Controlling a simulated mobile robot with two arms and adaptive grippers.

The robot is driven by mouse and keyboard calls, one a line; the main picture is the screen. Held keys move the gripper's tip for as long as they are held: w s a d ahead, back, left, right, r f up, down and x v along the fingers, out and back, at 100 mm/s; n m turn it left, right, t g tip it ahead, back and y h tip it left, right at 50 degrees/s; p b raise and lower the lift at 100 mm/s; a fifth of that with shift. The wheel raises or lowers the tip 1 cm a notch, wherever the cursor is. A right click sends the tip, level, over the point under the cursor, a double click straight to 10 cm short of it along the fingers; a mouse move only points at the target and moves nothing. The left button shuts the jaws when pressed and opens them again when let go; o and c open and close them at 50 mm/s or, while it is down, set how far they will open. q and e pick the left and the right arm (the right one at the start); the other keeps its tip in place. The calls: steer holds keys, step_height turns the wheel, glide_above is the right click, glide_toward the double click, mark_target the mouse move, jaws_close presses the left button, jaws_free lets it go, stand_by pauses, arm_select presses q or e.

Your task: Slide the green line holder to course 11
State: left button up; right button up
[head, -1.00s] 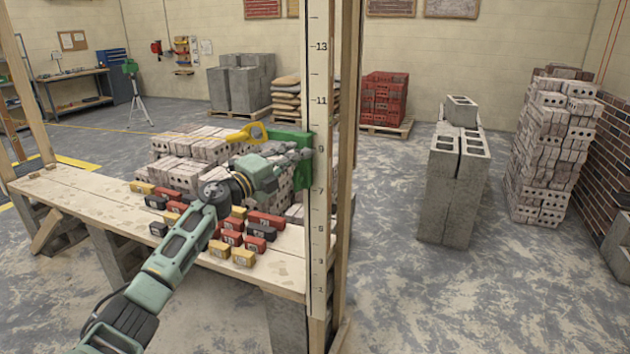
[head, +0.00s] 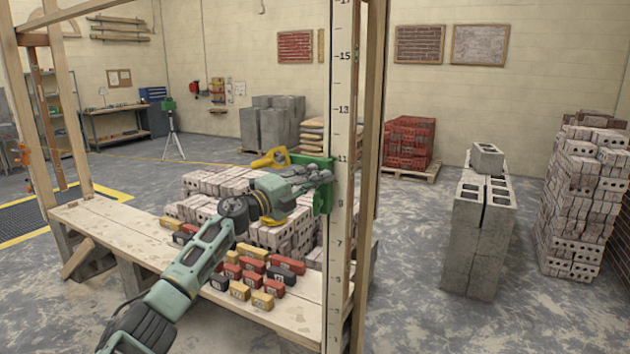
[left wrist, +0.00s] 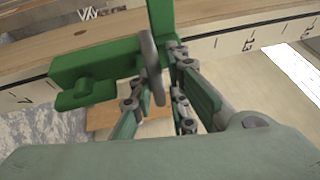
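The green line holder (head: 323,203) sits on the upright marked pole (head: 339,230). Its top edge is about level with the 11 mark and its body reaches down toward the 9. In the left wrist view the holder (left wrist: 95,70) lies against the pole's face (left wrist: 225,47), with 7 to its left and 13 to the right. My left gripper (head: 322,177) is at the holder; in the left wrist view its fingers (left wrist: 163,75) close in on a grey upright part of it. The exact contact is partly hidden. My right gripper is out of view.
A yellow piece (head: 268,159) shows just left of the holder. Grey blocks (head: 480,230) stand to the right, across open floor.

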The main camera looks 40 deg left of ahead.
arm_select(q)
steer(key=shift+o, duration=1.4)
steer(key=shift+r, duration=0.1)
steer(key=shift+s+f, duration=0.1)
steer(key=shift+f, duration=0.1)
steer(key=v, duration=1.2)
